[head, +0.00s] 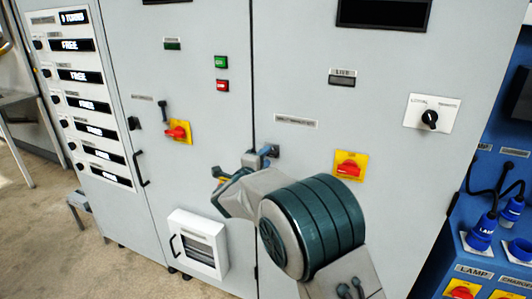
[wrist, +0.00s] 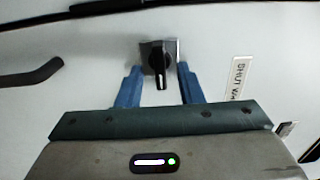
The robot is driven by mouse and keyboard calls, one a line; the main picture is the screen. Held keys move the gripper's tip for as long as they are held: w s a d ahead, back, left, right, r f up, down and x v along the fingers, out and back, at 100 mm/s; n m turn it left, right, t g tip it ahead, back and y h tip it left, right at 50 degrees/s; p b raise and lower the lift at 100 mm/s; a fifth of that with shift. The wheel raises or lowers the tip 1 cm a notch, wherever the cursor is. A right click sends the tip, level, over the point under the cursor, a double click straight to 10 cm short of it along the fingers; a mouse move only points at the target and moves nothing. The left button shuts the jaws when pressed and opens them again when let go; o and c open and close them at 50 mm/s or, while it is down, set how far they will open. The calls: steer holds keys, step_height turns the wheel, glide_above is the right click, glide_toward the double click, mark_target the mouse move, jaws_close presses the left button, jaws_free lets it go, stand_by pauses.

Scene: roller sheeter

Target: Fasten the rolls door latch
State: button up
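The latch is a black turn knob (wrist: 157,62) on a small grey plate, seen in the wrist view against a pale panel. Its narrow grip points down in that view. The two blue fingers of my gripper (wrist: 158,74) stand apart, one on each side of the knob, with a small gap showing on both sides. My gripper is open and holds nothing. In the head view my gripper (head: 266,154) is at the grey cabinet front, just right of a vertical door seam. The latch is mostly hidden there by the gripper.
A label starting "SHUT" (wrist: 238,78) is right of the knob, and a dark bar handle (wrist: 32,75) is at left. In the head view, red-on-yellow switches (head: 349,167) (head: 178,131) flank my gripper. A white framed box (head: 182,224) sits low, left of my arm.

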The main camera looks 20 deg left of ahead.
steer(key=shift+w+d, duration=0.1)
steer(key=shift+w, duration=0.9)
steer(key=c, duration=0.7)
steer(key=shift+o, duration=0.2)
